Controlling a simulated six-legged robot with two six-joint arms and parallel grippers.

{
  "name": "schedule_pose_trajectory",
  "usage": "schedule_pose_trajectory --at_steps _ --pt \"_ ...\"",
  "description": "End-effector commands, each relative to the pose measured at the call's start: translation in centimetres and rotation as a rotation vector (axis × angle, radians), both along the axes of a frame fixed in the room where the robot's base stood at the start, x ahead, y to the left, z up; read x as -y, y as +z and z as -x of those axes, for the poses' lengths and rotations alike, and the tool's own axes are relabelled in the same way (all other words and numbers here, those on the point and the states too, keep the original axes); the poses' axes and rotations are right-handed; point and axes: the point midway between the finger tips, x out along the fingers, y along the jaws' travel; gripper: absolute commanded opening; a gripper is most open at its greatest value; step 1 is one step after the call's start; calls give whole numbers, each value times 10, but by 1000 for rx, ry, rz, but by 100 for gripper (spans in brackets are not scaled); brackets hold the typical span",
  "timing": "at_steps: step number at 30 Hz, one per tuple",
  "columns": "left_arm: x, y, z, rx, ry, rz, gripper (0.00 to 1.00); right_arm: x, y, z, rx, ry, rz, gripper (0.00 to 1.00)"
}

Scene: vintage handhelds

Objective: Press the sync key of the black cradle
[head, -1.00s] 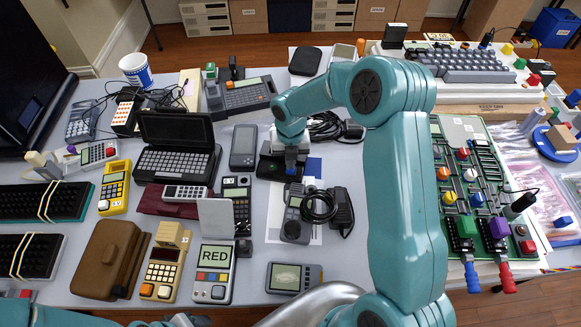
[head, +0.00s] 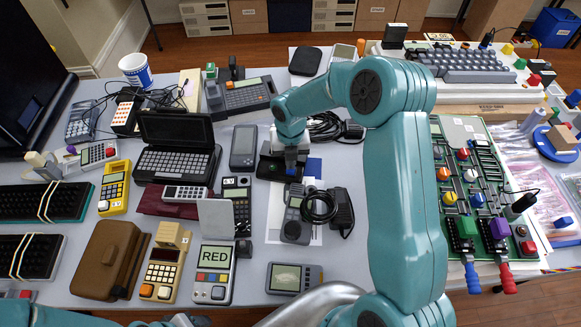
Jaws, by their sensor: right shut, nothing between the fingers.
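The black cradle (head: 268,168) sits on the grey table near the middle of the head view. My right gripper (head: 291,170) points down over the cradle's right part. It is shut with nothing held, and its tips are at or just above the cradle; I cannot tell whether they touch. The sync key is not distinguishable, and the gripper hides part of the cradle. My left gripper is not in view; only parts of my left arm show along the bottom edge.
A grey handheld (head: 244,147) stands close behind the cradle at left. A device with a coiled black cable (head: 318,206) lies in front. A black clamshell keyboard device (head: 178,150) is to the left, and a green board (head: 462,135) lies to the right.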

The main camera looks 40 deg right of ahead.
Motion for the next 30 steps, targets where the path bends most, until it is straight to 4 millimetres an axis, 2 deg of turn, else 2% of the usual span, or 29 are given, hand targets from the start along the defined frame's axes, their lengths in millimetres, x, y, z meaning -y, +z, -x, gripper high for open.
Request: schedule_pose_trajectory --at_steps 17,30 --pt "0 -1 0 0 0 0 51 0 -1 0 0 0 0 0" --pt "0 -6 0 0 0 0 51 0 -9 0 0 0 0 0"
